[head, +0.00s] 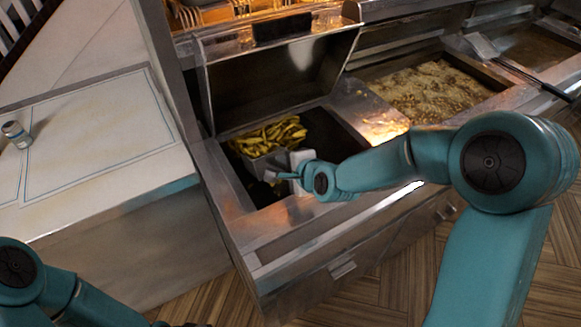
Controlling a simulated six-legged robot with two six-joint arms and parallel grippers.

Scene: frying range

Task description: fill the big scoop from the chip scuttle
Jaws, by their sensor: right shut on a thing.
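The chip scuttle (240,190) is a dark open bin set in the metal range, with its lid raised behind it. Golden chips (280,130) are heaped at its back. The big scoop (259,164) looks like a grey metal piece just in front of the chips, low in the bin. My right gripper (276,176) is shut on the scoop, inside the bin opening. My gripper hides part of the scoop, and I cannot tell how many chips it holds. My left arm comes in at the bottom left; only dark bits at the frame edge may be its gripper.
A pan of frying food (432,90) lies to the right of the scuttle. A scoop-like tool with a dark handle (525,75) rests beyond it. A pale counter (95,135) with a small can (16,134) stands at the left. Wire baskets (235,10) are at the back.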

